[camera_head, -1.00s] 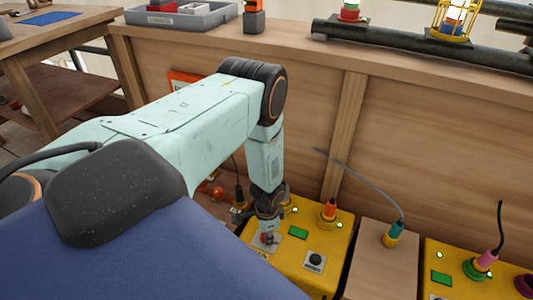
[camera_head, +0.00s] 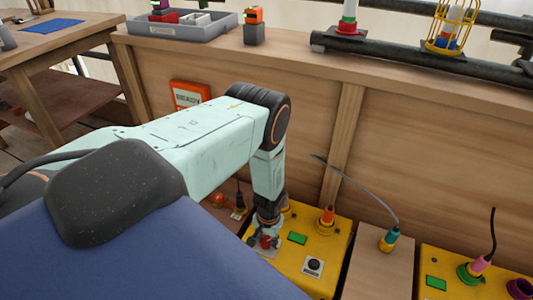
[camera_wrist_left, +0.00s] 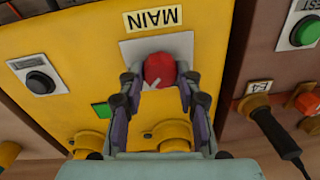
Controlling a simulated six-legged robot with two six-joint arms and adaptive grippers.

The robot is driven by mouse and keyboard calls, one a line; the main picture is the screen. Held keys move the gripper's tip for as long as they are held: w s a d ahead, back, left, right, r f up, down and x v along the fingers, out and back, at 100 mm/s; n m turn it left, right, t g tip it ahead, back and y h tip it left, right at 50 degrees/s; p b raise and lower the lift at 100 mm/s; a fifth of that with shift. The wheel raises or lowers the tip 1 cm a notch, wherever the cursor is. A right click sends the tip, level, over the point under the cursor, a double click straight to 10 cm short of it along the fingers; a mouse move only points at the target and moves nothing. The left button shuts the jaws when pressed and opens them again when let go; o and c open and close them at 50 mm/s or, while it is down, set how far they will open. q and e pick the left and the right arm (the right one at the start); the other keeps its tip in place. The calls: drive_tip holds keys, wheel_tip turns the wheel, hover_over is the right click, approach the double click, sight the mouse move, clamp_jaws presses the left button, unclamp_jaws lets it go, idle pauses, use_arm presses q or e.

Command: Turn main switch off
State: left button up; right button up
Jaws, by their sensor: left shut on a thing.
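The main switch is a red round knob (camera_wrist_left: 160,70) on a grey plate (camera_wrist_left: 186,45), under a label reading MAIN (camera_wrist_left: 152,18) that appears upside down in the left wrist view. It sits on a yellow box (camera_head: 322,262). My left gripper (camera_wrist_left: 160,88) is shut on the red knob, with one finger on each side of it. A pale mark shows on the knob's lower edge. In the head view my left gripper (camera_head: 264,240) reaches down to the left part of the box and partly hides the knob. My right gripper is not in view.
The box also carries a black button (camera_head: 314,265), a green panel (camera_head: 297,238) and an orange plug (camera_head: 328,214). A second yellow box (camera_head: 455,281) with plugs stands at right, beyond a wooden block (camera_head: 378,265). A wooden wall rises behind. Cables hang near the plugs.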

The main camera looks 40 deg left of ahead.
sight(268, 240)
use_arm(q)
drive_tip(key=n, duration=0.4)
drive_tip(key=shift+n+p, duration=0.3)
drive_tip(key=shift+p, duration=0.1)
drive_tip(key=n, duration=0.4)
drive_tip(key=shift+n, duration=0.3)
drive_tip(key=o, duration=1.1)
drive_tip(key=shift+o, duration=0.2)
wheel_tip(268, 240, up, 12)
drive_tip(key=shift+w, duration=0.25)
